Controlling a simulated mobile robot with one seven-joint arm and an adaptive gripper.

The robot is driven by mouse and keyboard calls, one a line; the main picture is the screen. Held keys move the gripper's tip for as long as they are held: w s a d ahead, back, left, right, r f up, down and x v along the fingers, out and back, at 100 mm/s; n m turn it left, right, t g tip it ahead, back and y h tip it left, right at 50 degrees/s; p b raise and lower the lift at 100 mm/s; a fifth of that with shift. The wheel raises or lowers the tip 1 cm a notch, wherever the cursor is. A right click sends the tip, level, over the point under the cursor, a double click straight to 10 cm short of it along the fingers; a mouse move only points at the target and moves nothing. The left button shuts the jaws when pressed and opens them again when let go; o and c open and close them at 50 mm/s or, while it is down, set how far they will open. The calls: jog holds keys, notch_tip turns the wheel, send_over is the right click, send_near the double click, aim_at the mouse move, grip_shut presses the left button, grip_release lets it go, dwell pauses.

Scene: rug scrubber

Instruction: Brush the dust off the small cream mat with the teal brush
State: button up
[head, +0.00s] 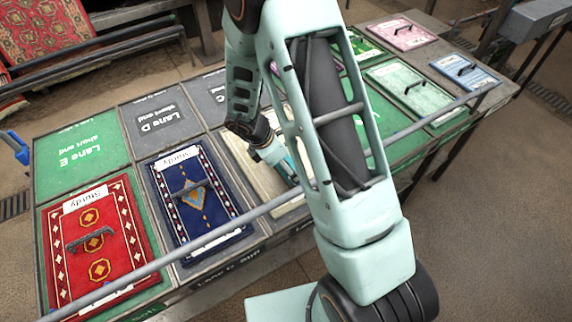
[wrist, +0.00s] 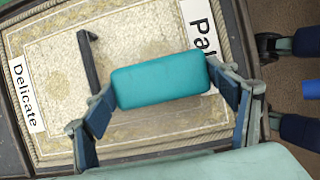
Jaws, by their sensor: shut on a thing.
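The small cream mat (wrist: 50,87) fills much of the wrist view, with a woven border, a white "Delicate" label (wrist: 25,95) at its left and another label, partly hidden, at the upper right. In the head view the cream mat (head: 240,150) lies in the middle lane, largely behind my arm. My gripper (wrist: 168,92) is shut on the teal brush (wrist: 158,80), its fingers at the brush's two ends. The brush is over the mat; I cannot tell whether it touches. Its bristles are hidden. A dark handle (wrist: 88,62) stands on the mat beside the brush.
A blue mat (head: 200,220) and a red mat (head: 80,215), both with handles, lie to the left. Green mats (head: 410,88), a pink mat (head: 402,34) and a blue-grey mat (head: 465,70) lie to the right. A grey rail (head: 240,220) runs along the bench's front.

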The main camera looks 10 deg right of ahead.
jog(key=shift+f, duration=0.25)
jog(key=shift+f+b, duration=0.4)
jog(key=shift+b, duration=0.2)
jog(key=shift+a, duration=0.1)
